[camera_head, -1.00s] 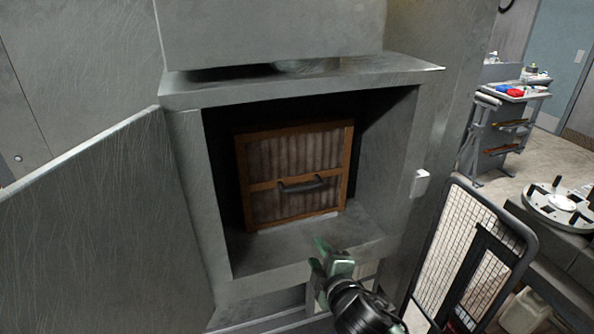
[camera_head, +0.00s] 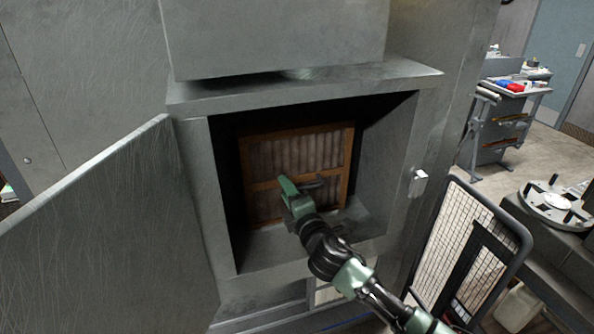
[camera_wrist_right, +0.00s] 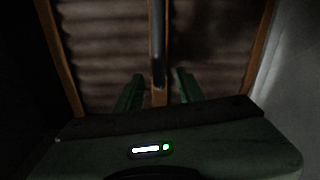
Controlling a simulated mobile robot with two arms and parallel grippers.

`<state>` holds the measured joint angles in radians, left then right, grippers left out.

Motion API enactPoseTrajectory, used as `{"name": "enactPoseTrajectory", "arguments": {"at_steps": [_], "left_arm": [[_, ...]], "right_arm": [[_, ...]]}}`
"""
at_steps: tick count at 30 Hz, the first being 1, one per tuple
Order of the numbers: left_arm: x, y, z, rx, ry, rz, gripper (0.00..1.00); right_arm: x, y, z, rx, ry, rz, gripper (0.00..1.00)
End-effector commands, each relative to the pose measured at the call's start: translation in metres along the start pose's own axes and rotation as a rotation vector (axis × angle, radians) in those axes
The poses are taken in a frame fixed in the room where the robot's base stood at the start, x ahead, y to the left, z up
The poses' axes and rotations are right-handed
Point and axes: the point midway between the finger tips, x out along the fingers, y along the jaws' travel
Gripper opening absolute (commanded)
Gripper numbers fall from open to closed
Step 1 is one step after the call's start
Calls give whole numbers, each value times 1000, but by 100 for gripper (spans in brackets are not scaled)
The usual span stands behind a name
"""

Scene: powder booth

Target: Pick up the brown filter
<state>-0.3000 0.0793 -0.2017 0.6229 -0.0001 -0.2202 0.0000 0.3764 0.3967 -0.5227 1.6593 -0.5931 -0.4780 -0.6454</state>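The brown filter (camera_head: 328,150) stands upright inside the open metal cabinet. It has a wooden frame, pleated panels and a dark handle (camera_head: 313,184) across its middle bar. My right gripper (camera_head: 288,192) is inside the cabinet opening in front of the filter, at about handle height. In the right wrist view its two green fingers (camera_wrist_right: 160,88) are apart, with the handle (camera_wrist_right: 158,50) in line between them. I cannot tell whether the fingers reach around the handle. The filter's lower part is partly hidden by my right arm. My left gripper is not in view.
The cabinet's door (camera_head: 95,235) is swung open to the left. The cabinet's side walls and top ledge (camera_head: 305,88) close around the opening. A mesh panel (camera_head: 458,245) stands to the right. A cart with small items (camera_head: 510,90) is farther back.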

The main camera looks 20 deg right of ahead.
Motion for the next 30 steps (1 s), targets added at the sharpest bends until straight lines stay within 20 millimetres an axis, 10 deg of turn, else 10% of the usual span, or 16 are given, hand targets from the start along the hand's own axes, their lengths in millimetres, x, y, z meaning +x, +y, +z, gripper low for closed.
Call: {"name": "enactPoseTrajectory", "arguments": {"at_steps": [7,12,30], "left_arm": [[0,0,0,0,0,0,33],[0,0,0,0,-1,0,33],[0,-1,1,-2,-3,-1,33]], "right_arm": [[2,0,0,1,1,1,39],[2,0,0,1,0,0,0],[2,-1,0,-1,0,-1,0]]}}
